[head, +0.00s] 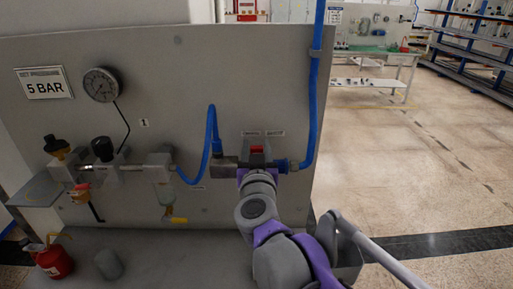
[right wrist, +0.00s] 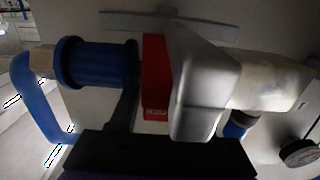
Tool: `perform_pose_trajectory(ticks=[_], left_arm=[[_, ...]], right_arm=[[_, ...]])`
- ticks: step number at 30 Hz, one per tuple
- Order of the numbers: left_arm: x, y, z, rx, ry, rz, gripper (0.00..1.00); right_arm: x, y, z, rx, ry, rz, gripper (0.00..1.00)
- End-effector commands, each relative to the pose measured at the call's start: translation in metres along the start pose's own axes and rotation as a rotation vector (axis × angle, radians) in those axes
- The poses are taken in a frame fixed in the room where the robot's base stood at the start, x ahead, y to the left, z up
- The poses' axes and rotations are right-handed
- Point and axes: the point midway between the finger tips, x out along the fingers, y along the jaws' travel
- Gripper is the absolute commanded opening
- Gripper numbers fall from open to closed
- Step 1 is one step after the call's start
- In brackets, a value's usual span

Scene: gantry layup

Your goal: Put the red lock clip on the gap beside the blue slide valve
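The red lock clip (right wrist: 156,78) is between a dark finger and a pale grey finger of my right gripper (right wrist: 160,105). It also shows in the head view (head: 257,149), at the top of my right gripper (head: 257,165), which is up against the panel. My left gripper is out of view.
The grey panel (head: 180,70) carries a pressure gauge (head: 101,84), regulators and a metal block (head: 228,167). Blue hoses (head: 315,90) run down either side of the valve. A red object (head: 55,262) and a grey cylinder (head: 109,264) stand on the shelf at the left.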

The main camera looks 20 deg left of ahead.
Motion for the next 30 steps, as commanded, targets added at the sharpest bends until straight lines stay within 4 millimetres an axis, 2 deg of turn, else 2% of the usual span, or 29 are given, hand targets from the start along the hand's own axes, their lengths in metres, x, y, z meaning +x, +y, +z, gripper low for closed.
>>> perform_pose_trajectory(ticks=[1,3,14,17,24,30], left_arm=[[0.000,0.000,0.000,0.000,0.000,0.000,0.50],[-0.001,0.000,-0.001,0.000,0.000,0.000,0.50],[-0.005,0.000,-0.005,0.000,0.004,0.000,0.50],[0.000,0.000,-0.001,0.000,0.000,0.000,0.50],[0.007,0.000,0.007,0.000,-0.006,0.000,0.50],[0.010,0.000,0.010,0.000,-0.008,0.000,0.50]], right_arm=[[0.000,0.000,-0.001,0.000,0.000,0.000,0.59],[0.000,0.000,-0.001,0.000,0.000,0.000,0.67],[-0.001,0.000,-0.007,0.000,0.001,0.000,0.67],[-0.015,-0.001,-0.004,0.001,0.000,-0.001,0.67],[-0.067,-0.001,-0.002,0.001,0.000,-0.003,0.67],[-0.102,-0.001,-0.004,0.001,0.000,-0.003,0.67]])
